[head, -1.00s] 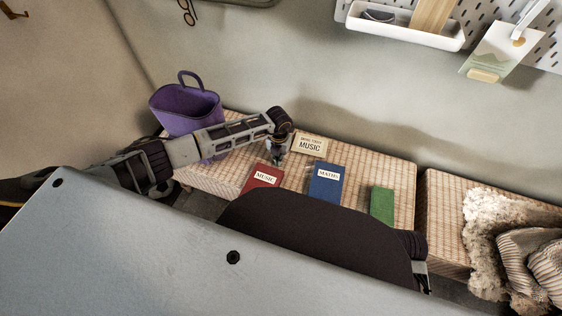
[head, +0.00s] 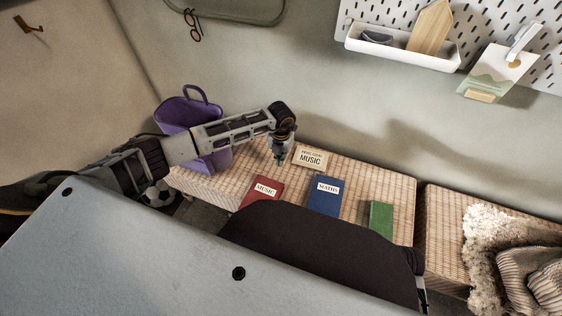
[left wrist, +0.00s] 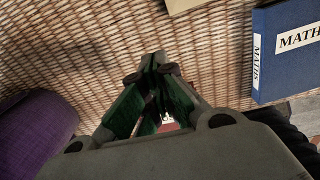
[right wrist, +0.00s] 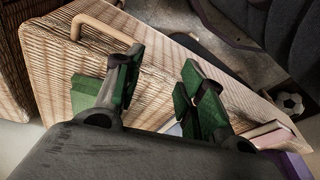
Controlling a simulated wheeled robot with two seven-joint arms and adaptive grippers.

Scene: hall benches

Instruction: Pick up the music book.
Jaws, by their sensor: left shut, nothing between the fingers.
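A blue MATHS book (head: 325,198) and a green book (head: 381,217) lie right of the music book. A purple bag (head: 190,118) stands at the bench's left end, with a football (head: 158,194) below. A fleece and striped cloth (head: 480,225) cover part of the right bench.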

